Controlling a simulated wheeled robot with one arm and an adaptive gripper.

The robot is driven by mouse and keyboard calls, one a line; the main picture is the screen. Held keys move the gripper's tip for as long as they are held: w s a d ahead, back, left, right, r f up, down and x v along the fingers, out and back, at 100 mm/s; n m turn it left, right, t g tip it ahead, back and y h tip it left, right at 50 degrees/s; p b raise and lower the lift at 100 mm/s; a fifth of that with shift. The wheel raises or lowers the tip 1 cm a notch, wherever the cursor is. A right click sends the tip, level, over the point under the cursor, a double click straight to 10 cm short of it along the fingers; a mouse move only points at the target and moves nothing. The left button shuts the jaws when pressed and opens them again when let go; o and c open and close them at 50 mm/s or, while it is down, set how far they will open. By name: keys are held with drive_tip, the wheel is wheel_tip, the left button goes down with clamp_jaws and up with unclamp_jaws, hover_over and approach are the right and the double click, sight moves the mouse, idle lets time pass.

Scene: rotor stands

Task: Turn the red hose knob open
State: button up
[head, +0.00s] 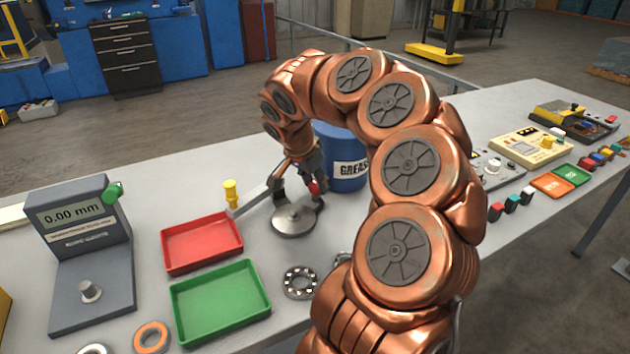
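A small red part (314,187), which looks like the knob, shows at the tip of my gripper (298,188). It is mostly covered by the dark fingers, so its setting is hidden. Below it is a round grey metal base (294,221) on the table. My gripper points down over this base. One finger seems to lie on each side of the red part, but I cannot tell whether they touch it. No hose can be made out.
A blue grease drum (343,170) stands close behind my gripper. A red tray (202,243), a green tray (220,302), a yellow-topped fitting (231,192) and a thickness gauge (82,245) are to the left. Bearing rings lie in front. Electronic boxes (530,146) fill the right.

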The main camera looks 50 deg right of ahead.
drive_tip(key=c, duration=0.6)
